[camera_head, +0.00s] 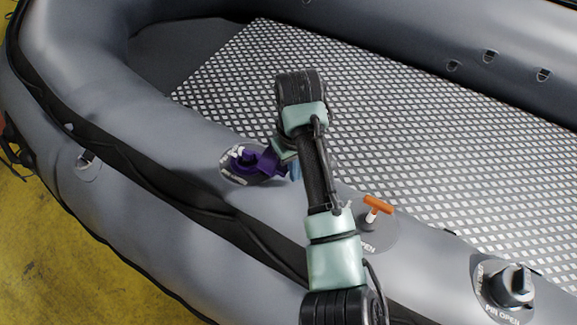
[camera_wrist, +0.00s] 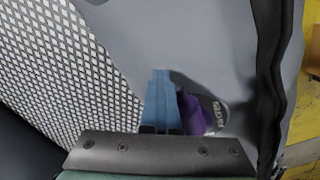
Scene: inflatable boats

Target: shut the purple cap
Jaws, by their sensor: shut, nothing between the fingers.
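The purple cap (camera_head: 262,158) is on a round valve base (camera_head: 237,175) on the grey boat tube. It seems to stick out to the right of the valve, and its far side is partly hidden by my arm. In the wrist view the purple cap (camera_wrist: 191,113) is right beside my gripper (camera_wrist: 161,72). The blue fingers are together with nothing between them, and they touch or nearly touch the cap's left side. In the head view my gripper (camera_head: 294,170) shows only as a bit of blue, mostly hidden behind my arm. I cannot tell how far the cap is open.
An orange T-shaped handle (camera_head: 377,204) stands on another valve to the right. A grey-black valve (camera_head: 511,287) is at the lower right. A black strip (camera_head: 180,196) runs along the tube. The patterned boat floor (camera_head: 430,150) is clear. Yellow ground (camera_head: 60,270) lies outside.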

